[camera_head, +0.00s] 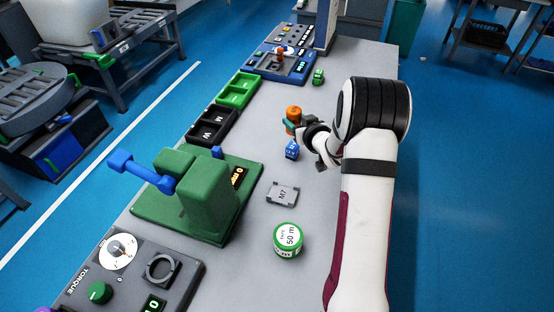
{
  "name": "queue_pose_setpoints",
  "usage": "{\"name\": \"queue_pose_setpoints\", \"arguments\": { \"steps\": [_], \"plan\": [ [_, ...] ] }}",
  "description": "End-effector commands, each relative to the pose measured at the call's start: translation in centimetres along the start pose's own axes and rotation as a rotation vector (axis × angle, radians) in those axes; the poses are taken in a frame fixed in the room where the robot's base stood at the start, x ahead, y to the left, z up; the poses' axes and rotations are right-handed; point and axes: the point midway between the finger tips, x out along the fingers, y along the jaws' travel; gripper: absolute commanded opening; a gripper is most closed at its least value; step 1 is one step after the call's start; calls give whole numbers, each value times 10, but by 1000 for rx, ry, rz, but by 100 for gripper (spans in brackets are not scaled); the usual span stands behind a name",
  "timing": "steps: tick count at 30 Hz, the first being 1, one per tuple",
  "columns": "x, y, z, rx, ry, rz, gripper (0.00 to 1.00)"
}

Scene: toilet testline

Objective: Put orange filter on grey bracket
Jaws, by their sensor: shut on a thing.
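The orange filter (293,113) is a small orange cylinder, roughly upright, near the middle of the bench. My gripper (291,125) reaches it from the right and is shut on it, with teal finger pads at its side. The arm and fingers hide part of its lower right. I cannot tell whether its base touches the bench. A dark grey ring-shaped holder (162,268) sits on the torque panel at the lower left; it may be the grey bracket. A flat light grey plate marked M7 (282,194) lies on the bench, nearer than the filter.
A blue cube (292,150) stands just below my gripper. A green-and-white 50 m roll (288,239) is near the front. The green press (204,190) with a blue handle rises at the left. Black (211,126) and green (237,90) trays line the left edge. Bare bench lies around M7.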

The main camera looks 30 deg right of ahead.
Motion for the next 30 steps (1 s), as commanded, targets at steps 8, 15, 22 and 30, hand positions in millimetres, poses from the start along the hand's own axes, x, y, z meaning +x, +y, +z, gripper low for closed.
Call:
{"name": "queue_pose_setpoints", "arguments": {
  "steps": [8,15,22,30],
  "plan": [
    [-123,39,46,-61,0,-159,0],
    [-200,15,71,-112,0,-281,0],
    [-165,-28,88,-119,-3,-309,0],
    [-110,-71,106,-122,-1,-300,0]
  ]
}}
